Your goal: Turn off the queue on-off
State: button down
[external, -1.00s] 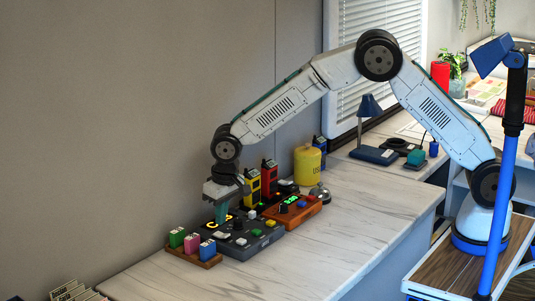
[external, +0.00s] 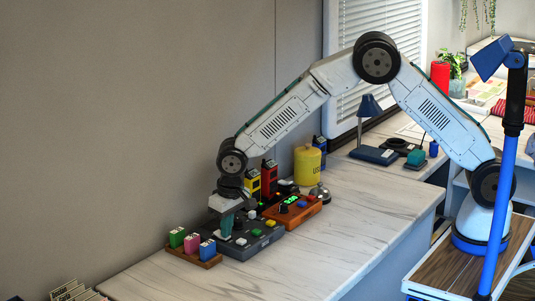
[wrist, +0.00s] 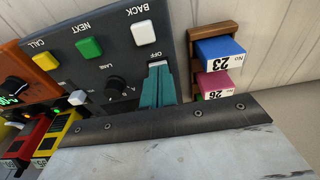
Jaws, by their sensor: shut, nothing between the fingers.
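The dark grey queue console (external: 240,247) stands on the counter under my gripper. In the wrist view the console (wrist: 110,60) has a white BACK button (wrist: 143,33), a green NEXT button (wrist: 90,48), a yellow CALL button (wrist: 46,61) and a black LANE knob (wrist: 115,89). The on-off switch (wrist: 157,64) shows a pale end beside the OFF lettering; the rest is hidden behind my fingers. My gripper (wrist: 158,85) is shut and empty, its teal fingertips at the switch. Whether they touch it I cannot tell. In the external view my gripper (external: 226,232) points down at the console.
A wooden rack (external: 208,263) with green, pink and blue number blocks stands left of the console. An orange console (external: 302,212) adjoins on the right. Yellow and red devices and a yellow canister (external: 307,165) stand behind. The counter (external: 340,240) in front is clear.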

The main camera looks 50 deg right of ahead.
jog(key=shift+w, duration=0.1)
jog(key=shift+w+r, duration=0.2)
jog(key=shift+w, duration=0.5)
jog(key=shift+r, duration=0.25)
notch_tip(320, 180, up, 4)
jog(key=shift+r, duration=0.25)
jog(key=s+r, duration=0.3)
jog(key=r, duration=0.5)
jog(key=shift+s, duration=0.4)
